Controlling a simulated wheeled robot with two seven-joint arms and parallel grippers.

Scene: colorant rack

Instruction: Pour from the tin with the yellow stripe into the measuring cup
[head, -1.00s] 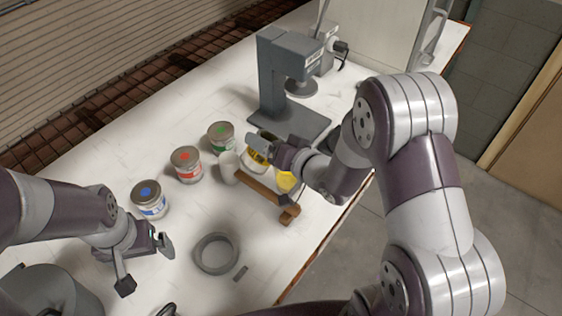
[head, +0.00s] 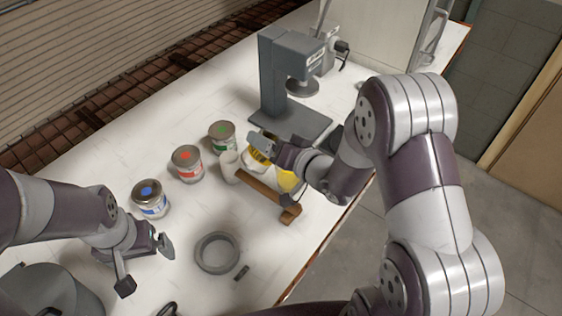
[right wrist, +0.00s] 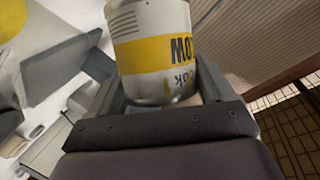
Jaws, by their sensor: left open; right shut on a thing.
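The tin with the yellow stripe (head: 256,161) is in my right gripper (head: 263,146), partly hidden by the finger and wrist in the head view. In the right wrist view the tin (right wrist: 155,50) sits between the fingers, its lettering upside down. A white cup (head: 229,167), which looks like the measuring cup, stands just left of the tin; its inside is not clear. A yellow patch (head: 289,180) shows below my right wrist; I cannot tell whether it is paint or a lid. My left gripper (head: 146,264) is open and empty above the table's near left part.
Blue (head: 151,200), red (head: 187,164) and green (head: 222,137) tins stand in a row on the white table. A wooden bar (head: 262,193) lies in front of the cup. A grey stand (head: 272,80) is behind.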

